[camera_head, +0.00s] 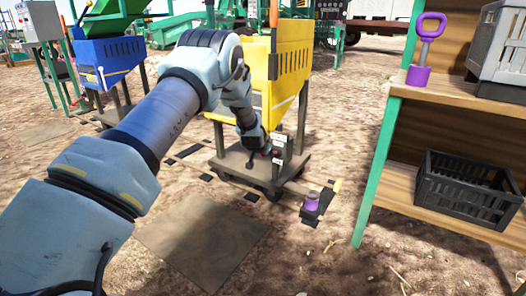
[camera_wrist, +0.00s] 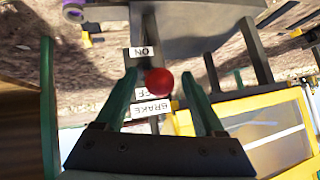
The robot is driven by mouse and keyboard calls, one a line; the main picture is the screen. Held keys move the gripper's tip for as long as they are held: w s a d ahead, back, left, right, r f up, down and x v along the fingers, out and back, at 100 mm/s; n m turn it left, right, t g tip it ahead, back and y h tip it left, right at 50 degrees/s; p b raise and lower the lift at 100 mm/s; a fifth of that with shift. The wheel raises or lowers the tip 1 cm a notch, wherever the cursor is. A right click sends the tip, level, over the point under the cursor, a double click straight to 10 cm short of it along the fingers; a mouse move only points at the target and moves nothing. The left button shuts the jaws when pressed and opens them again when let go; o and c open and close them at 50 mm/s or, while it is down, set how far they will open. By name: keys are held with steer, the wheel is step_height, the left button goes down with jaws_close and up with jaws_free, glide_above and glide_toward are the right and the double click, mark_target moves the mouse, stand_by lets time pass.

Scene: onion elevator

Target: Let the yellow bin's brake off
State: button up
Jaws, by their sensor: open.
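The yellow bin (camera_head: 289,62) stands on a dark wheeled cart (camera_head: 232,163); its yellow side also shows at lower right in the wrist view (camera_wrist: 290,115). The brake lever has a round red knob (camera_wrist: 159,82). The ON label (camera_wrist: 141,52) is above the knob in the wrist view, and the BRAKE label (camera_wrist: 153,108) is below it. The knob partly covers the OFF label (camera_wrist: 150,94). My gripper (camera_wrist: 159,73) is open, with its green fingers either side of the knob and a visible gap to each.
A blue bin (camera_head: 108,60) stands at the left. A wooden shelf (camera_head: 400,185) with a green post is at the right, holding a black crate (camera_head: 468,188), a grey crate (camera_head: 503,55) and a purple-handled tool (camera_head: 424,48). A purple object (camera_head: 312,201) sits low by the cart.

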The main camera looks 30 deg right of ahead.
steer(key=p+v, duration=0.2)
steer(key=v, duration=0.8)
steer(key=shift+r, duration=0.15)
steer(key=shift+s+a, duration=0.1)
